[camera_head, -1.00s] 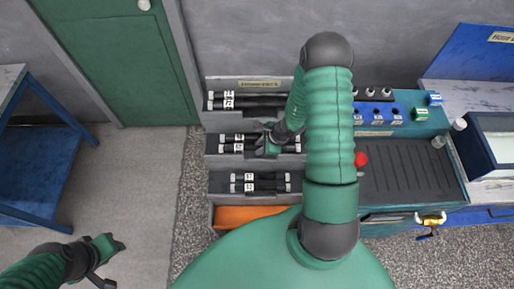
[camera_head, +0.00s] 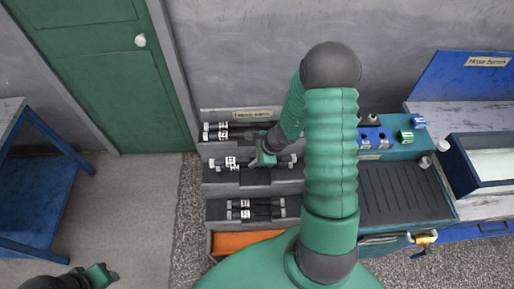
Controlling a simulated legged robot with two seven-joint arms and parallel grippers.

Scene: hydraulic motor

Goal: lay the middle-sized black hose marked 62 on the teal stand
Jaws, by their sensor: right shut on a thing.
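The hose rack has stepped tiers of black hoses with pale ends and white tags. My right gripper (camera_head: 265,156) is over the middle tier, shut on a middle-sized black hose (camera_head: 232,163), which lies crosswise in the picture. Its tag is too small to read for sure, and the gripper hides part of it. The hose seems slightly above the tier. The teal stand (camera_head: 405,150) is to the right, beyond my arm, with a black ribbed top. My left gripper (camera_head: 103,276) is at the bottom left, partly cut off, away from the rack.
Longer hoses (camera_head: 228,131) lie on the top tier and shorter hoses (camera_head: 255,209) on the bottom one. Blue and green fittings (camera_head: 405,136) stand at the back of the teal stand. My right arm hides part of the stand. A blue hose bench (camera_head: 480,85) is at far right.

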